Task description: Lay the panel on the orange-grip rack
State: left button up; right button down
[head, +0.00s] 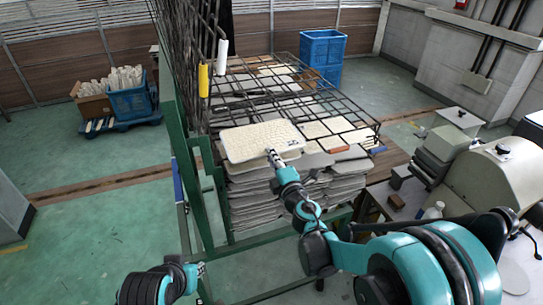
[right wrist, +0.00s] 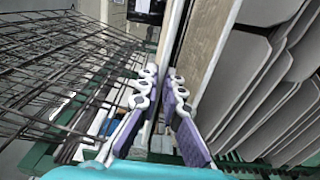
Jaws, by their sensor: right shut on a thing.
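The cream panel (head: 262,140) is a flat, textured slab, roughly level in the head view. My right gripper (head: 274,155) is shut on its near edge; the right wrist view shows the fingers (right wrist: 165,85) on either side of the panel (right wrist: 203,40). The panel overlaps the front left part of a lowered black wire rack (head: 300,92) in the head view; I cannot tell whether it touches it. A small orange-brown grip (head: 339,150) shows at that rack's front edge. My left gripper (head: 201,269) is low at the bottom left, away from the panel; its jaws are unclear.
Raised wire racks with a yellow grip (head: 203,80) and a white grip (head: 222,56) stand upright at the left. Stacked grey panels (head: 255,195) lie below the lowered rack. A green frame post (head: 186,170) stands left. A machine (head: 495,172) stands right. A blue crate (head: 322,50) stands behind.

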jog(key=shift+f, duration=0.25)
dwell(0.4)
jog(key=c, duration=1.6)
grip_release()
jog(key=shift+f+b, duration=0.45)
jog(key=shift+b, duration=0.3)
jog(key=shift+s, duration=0.15)
jog(key=shift+v, duration=3.45)
jog(key=shift+r, duration=0.1)
